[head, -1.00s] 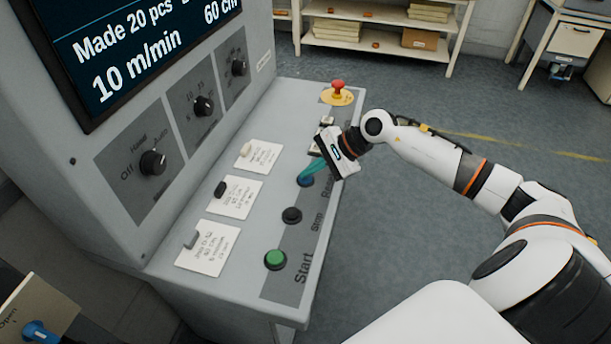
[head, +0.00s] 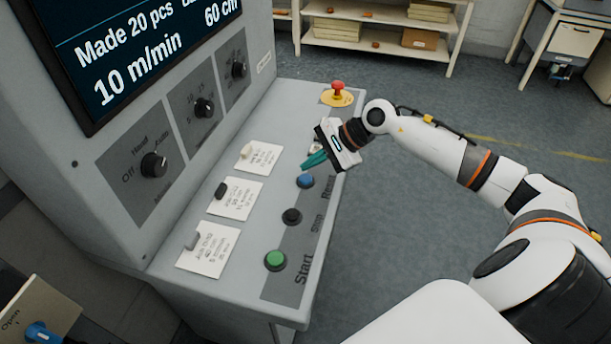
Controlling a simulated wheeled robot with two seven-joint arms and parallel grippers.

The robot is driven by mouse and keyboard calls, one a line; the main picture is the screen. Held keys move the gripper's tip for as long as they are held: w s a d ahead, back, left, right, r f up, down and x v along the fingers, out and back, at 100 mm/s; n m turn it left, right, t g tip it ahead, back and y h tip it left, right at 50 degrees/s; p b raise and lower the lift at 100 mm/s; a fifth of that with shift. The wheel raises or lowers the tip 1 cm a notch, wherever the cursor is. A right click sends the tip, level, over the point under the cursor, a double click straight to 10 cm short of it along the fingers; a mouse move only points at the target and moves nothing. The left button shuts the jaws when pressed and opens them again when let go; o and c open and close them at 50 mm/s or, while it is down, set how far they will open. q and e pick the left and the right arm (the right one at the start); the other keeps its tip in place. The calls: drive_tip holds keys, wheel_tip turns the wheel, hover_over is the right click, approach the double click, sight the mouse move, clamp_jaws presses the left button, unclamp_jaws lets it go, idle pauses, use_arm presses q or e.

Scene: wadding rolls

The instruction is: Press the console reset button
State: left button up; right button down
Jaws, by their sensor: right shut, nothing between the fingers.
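The blue reset button (head: 305,181) sits on the console's sloped panel (head: 255,113), beside the word "Reset". The black stop button (head: 291,216) and the green start button (head: 275,260) are nearer in the same row. My right gripper (head: 306,163) is shut and empty, its teal fingertips just above and behind the blue button, apart from it in the picture. The gripper body partly hides a small control behind it. My left gripper is not in view.
A red emergency stop (head: 338,87) on a yellow disc stands at the panel's far end. Several white cards (head: 234,198) with clips lie left of the buttons. The upright console face has rotary knobs (head: 154,165) and a screen. Open floor lies to the right.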

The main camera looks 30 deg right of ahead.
sight(312, 178)
drive_tip(key=shift+r+p, duration=0.5)
drive_tip(key=shift+r, duration=1.45)
drive_tip(key=shift+d, duration=0.1)
